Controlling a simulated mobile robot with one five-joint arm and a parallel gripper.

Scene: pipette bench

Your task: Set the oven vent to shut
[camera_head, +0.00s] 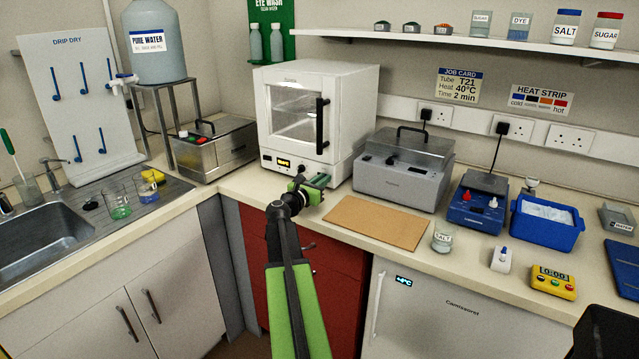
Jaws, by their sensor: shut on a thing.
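The white oven (305,75) stands at the back of the bench, its windowed door closed and its black handle (322,125) upright at the door's right. A lit display (284,162) shows on its lower front panel. My green gripper (312,184) is at that panel, right of the display, with my arm reaching up from below. The gripper is shut on a small part at the oven's front, which looks to be the vent control. The fingers hide that part, so I cannot tell the vent's setting.
A steel bath (213,150) stands left of the oven and a grey lidded machine (402,175) right of it. The bench front between is clear.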

